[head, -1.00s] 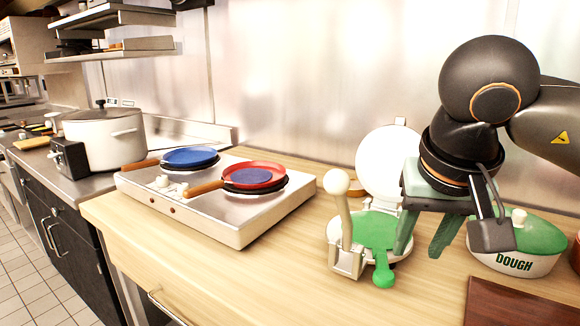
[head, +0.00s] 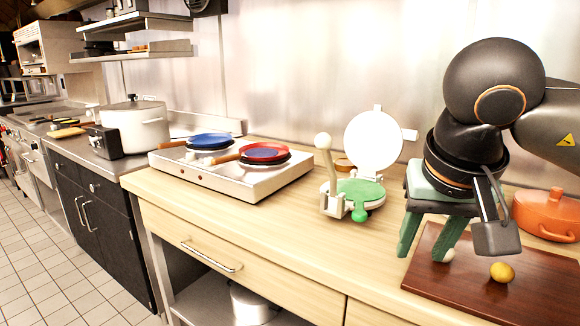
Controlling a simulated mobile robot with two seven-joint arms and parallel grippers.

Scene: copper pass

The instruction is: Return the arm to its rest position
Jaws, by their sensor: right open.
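My right arm comes in from the right, and its right gripper (head: 428,246) points down with its green fingers apart. It is open and nothing shows between the fingers. It hangs over the left part of the dark wooden board (head: 461,284), to the right of the tortilla press (head: 355,192). Whether the fingertips touch the board cannot be told. My left gripper is not in view.
A small white ball (head: 447,255) shows by the right finger, and a yellow ball (head: 502,272) lies on the board. An orange pot (head: 548,214) stands at the right. A two-plate cooker (head: 232,182) with pans is further left. The front middle of the counter is clear.

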